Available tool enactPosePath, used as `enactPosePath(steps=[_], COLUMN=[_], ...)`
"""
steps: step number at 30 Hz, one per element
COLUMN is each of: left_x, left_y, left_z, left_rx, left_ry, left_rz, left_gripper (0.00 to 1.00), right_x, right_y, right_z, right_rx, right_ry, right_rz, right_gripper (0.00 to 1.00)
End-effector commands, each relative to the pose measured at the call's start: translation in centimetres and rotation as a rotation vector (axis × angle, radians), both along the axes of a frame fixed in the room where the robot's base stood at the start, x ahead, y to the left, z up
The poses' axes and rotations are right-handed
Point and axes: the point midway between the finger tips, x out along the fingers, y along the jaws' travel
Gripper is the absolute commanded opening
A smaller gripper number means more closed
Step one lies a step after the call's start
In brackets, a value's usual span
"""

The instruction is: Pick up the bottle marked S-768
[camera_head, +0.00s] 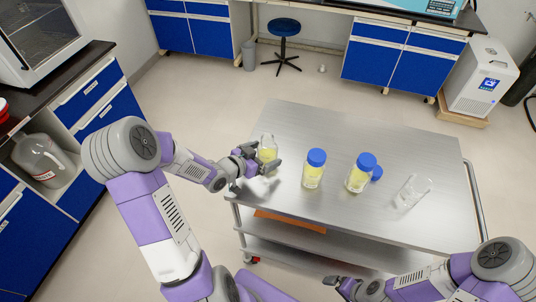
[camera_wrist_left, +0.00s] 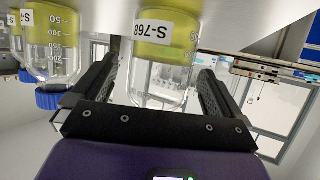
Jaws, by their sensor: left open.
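The bottle marked S-768 (camera_wrist_left: 158,75) stands between the two fingers of my left gripper (camera_wrist_left: 160,68) in the left wrist view, which is upside down. It is clear glass with yellow liquid and a white label. In the head view this uncapped bottle (camera_head: 268,141) is at the left of the steel cart, with my left gripper (camera_head: 264,160) around it. The left fingers are open, with gaps beside the glass. My right gripper (camera_head: 338,282) is low at the bottom of the head view, away from the bottles; its opening is unclear.
Two blue-capped bottles of yellow liquid, one in the middle (camera_head: 313,174) and one farther right (camera_head: 358,179), stand on the cart (camera_head: 310,122). A loose blue cap (camera_head: 377,174) and a clear glass vessel (camera_head: 412,191) lie to the right. The cart's far side is clear.

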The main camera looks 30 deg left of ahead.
Motion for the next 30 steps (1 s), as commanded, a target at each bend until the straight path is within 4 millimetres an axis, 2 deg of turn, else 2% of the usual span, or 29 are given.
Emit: enactPosePath(steps=[4, 12, 14, 26, 30], left_x=[1.6, 1.9, 1.9, 1.9, 1.9], left_y=[-0.5, -0.5, -0.5, -0.5, -0.5], left_z=[-0.8, -0.8, -0.8, -0.8, -0.7], left_rx=[0.0, 0.0, 0.0, 0.0, 0.001], left_ry=[-0.001, 0.0, 0.0, 0.0, -0.002], left_rz=[-0.002, 0.001, 0.001, 0.001, 0.001], left_gripper=[1.0, 1.0, 0.92, 0.31, 0.31], right_x=[0.0, 0.0, 0.0, 0.0, 0.0], right_y=[0.0, 0.0, 0.0, 0.0, 0.0], right_z=[-0.6, -0.6, -0.6, -0.6, -0.6], right_rx=[0.0, 0.0, 0.0, 0.0, 0.0], right_ry=[-0.001, -0.001, -0.001, 0.0, 0.0], right_rz=[0.0, 0.0, 0.0, 0.0, 0.0], right_gripper=[1.0, 1.0, 1.0, 1.0, 1.0])
